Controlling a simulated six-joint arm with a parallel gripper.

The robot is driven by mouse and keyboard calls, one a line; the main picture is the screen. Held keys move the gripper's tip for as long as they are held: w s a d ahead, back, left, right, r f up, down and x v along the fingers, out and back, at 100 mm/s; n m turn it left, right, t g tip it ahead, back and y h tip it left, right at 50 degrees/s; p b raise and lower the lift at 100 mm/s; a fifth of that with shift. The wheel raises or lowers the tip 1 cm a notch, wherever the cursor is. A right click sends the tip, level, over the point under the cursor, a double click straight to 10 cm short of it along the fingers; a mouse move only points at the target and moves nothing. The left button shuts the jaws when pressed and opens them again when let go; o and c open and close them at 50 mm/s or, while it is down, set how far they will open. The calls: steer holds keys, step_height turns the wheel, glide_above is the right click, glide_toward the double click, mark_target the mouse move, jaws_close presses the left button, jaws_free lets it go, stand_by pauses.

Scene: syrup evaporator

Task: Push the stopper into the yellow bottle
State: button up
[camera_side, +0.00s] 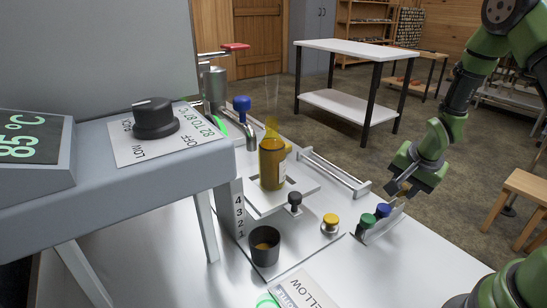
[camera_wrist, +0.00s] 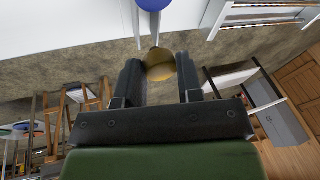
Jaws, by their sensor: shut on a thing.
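The yellow bottle (camera_side: 272,165), filled with amber liquid, stands upright on a pale plate in the middle of the side view. A narrower yellow part shows at its top. My gripper (camera_side: 404,190) is to the right of the bottle, well apart from it, low over the rack. It is shut on a gold-yellow stopper (camera_wrist: 160,66), which shows between the two dark fingers in the wrist view. The rack (camera_side: 388,226) also holds a green stopper (camera_side: 368,220) and a blue stopper (camera_side: 383,210), just beside my gripper. Whether the held stopper touches the rack I cannot tell.
A black knob (camera_side: 295,198) and a yellow-topped knob (camera_side: 330,220) stand between bottle and rack. A dark cup (camera_side: 265,247) sits in front. The evaporator's tap (camera_side: 240,125) with a blue handle (camera_side: 242,103) is behind the bottle. A rail (camera_side: 335,172) runs along the far edge.

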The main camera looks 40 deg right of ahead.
steer(key=shift+r, duration=0.95)
steer(key=w+a+r+n, duration=0.2)
steer(key=w+a+r, duration=0.1)
steer(key=w, duration=0.6)
step_height(320, 180, up, 15)
steer(key=n+y, duration=0.2)
steer(key=n, duration=0.3)
glide_above(274, 125)
steer(key=shift+w+d+f, duration=0.1)
steer(key=shift+w+d, duration=0.2)
steer(key=shift+a+f+n, duration=0.15)
steer(key=shift+f+n, duration=0.05)
steer(key=shift+n, duration=0.1)
steer(key=shift+f, duration=0.55)
